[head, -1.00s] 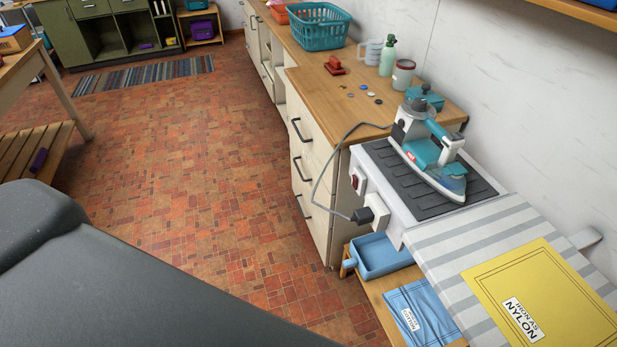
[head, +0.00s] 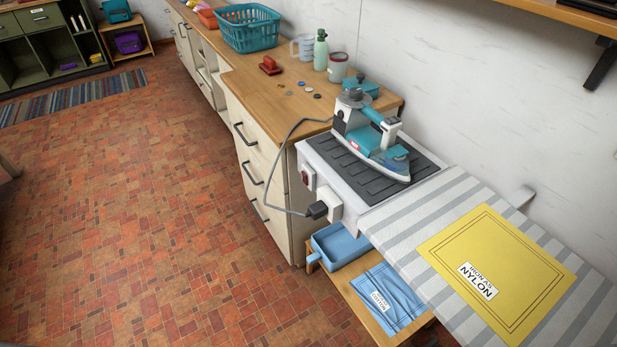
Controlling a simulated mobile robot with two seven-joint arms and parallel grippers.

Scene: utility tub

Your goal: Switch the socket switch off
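The socket switch (head: 307,178) is a small dark red rocker on a white plate, on the front side of the white ironing station (head: 330,187). Its on or off position is too small to tell. Just right of and below it, a black plug (head: 317,210) sits in a white socket (head: 334,203). A grey cord (head: 273,180) loops from the plug up to the teal and white iron (head: 378,150), which rests on the dark ribbed pad (head: 425,165). Neither of my grippers is in view.
A striped ironing board (head: 400,225) with a yellow cloth (head: 490,270) extends right. Below are a blue tray (head: 340,247) and blue cloth (head: 387,299) on a low wooden shelf. A drawer cabinet (head: 262,165) stands left of the station. The tiled floor (head: 130,210) is clear.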

